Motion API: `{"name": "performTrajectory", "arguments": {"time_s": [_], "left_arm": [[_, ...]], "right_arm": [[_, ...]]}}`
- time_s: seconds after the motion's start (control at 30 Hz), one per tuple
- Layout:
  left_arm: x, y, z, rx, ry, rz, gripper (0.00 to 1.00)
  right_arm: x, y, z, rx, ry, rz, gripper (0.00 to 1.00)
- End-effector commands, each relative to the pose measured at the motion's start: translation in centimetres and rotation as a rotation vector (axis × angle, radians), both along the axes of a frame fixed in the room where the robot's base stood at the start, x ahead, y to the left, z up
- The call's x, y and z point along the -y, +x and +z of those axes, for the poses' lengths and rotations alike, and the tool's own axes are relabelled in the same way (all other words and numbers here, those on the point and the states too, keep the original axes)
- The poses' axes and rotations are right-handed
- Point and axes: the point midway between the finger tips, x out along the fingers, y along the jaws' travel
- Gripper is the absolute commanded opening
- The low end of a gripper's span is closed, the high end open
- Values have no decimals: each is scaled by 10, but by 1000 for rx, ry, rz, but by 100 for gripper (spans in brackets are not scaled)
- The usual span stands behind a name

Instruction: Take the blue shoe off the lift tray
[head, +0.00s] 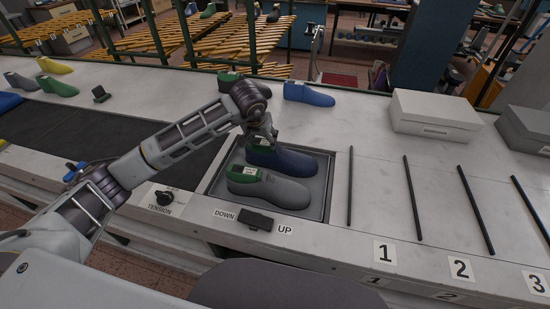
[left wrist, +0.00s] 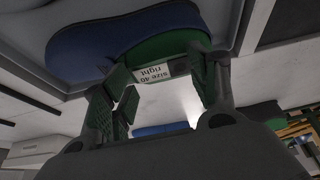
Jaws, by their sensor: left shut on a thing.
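The blue shoe (head: 292,161) with a green heel part lies in the lift tray (head: 326,184), behind a grey shoe (head: 274,190) that also has a green heel part. My left gripper (head: 262,137) is at the heel end of the blue shoe. In the left wrist view the blue shoe (left wrist: 100,38) fills the top, with a label reading "size 40 right" on its heel. The fingers of my left gripper (left wrist: 165,82) are on either side of that green heel, shut on it. My right gripper is not in view.
The DOWN/UP switch (head: 256,220) and TENSION knob (head: 165,197) are in front. Another blue shoe (head: 309,96) and a white box (head: 435,115) stand behind. Thin dark bars divide numbered lanes at the right; these lanes are clear in front of the boxes.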

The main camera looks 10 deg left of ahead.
Motion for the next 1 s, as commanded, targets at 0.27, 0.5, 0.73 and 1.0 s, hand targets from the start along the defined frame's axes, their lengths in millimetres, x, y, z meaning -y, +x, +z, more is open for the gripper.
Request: {"name": "performTrajectory", "arguments": {"time_s": [0.27, 0.5, 0.73, 1.0], "left_arm": [[3, -5, -11, -21, -3, -5, 0], [3, -4, -6, -21, -2, -4, 0], [3, -4, 11, -17, 0, -6, 0], [1, -2, 44, -8, 0, -2, 0]], "right_arm": [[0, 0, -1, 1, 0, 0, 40], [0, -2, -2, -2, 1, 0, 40], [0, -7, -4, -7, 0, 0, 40], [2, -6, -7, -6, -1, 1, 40]]}}
